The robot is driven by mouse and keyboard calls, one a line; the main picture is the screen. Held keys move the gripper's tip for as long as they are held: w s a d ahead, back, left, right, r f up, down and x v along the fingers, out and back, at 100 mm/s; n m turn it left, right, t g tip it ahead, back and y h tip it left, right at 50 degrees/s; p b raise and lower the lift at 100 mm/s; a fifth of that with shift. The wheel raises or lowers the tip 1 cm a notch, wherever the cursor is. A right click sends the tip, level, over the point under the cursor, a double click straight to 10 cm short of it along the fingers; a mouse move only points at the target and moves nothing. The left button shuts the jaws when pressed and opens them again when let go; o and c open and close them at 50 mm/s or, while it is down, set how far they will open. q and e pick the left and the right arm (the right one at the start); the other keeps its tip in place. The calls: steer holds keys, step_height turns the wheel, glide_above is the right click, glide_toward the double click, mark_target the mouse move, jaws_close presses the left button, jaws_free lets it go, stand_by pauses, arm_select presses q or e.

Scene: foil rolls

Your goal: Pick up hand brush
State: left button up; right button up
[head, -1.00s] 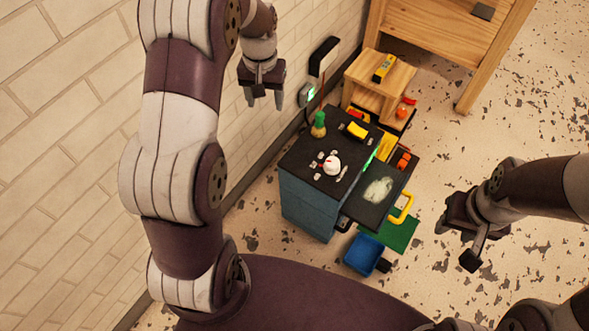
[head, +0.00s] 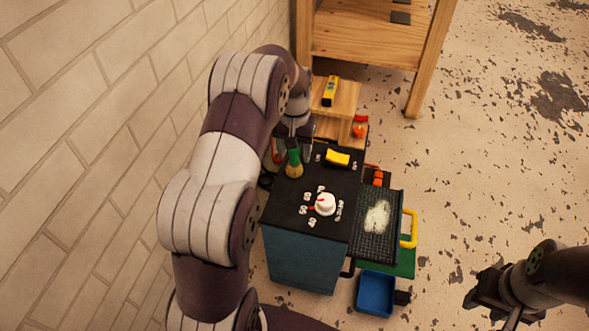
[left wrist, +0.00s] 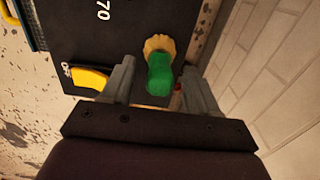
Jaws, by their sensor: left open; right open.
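The hand brush (head: 294,163) has a green handle and tan bristles. It stands upright, bristles down, at the far left corner of the dark top of the blue cabinet (head: 306,170). In the left wrist view the brush (left wrist: 160,72) shows between the two open fingers, with its green handle toward me. My left gripper (head: 292,143) is open at the brush, partly hidden by my own arm. I cannot tell whether a finger touches the handle.
A yellow block (head: 337,157) and a white dial (head: 325,204) with a red pointer are on the cabinet top. A dark mesh tray (head: 367,245) and a blue bin (head: 376,293) are at its right. A brick wall (head: 90,150) runs close on the left. The floor at right is open.

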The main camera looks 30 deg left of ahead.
arm_select(q)
steer(key=shift+r, duration=0.1)
steer(key=c, duration=1)
steer(key=shift+c, duration=0.3)
steer(key=shift+r, duration=0.15)
